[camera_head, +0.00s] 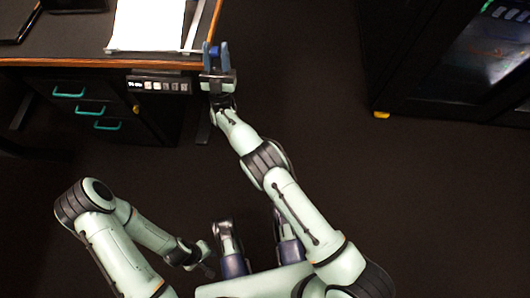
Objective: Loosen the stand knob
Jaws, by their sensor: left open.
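I cannot make out the stand knob for certain at this size. A white sheet-like panel (147,25) lies on the desk with a pale narrow bar (192,28) along its right side. My right gripper (215,52) is at the desk's right front corner.
The desk (60,38) has a wooden front edge. A dark control strip with light buttons (160,86) hangs under it. Below is a drawer unit with green handles (85,110). A black cabinet (440,85) stands at the upper right. The dark floor between is clear.

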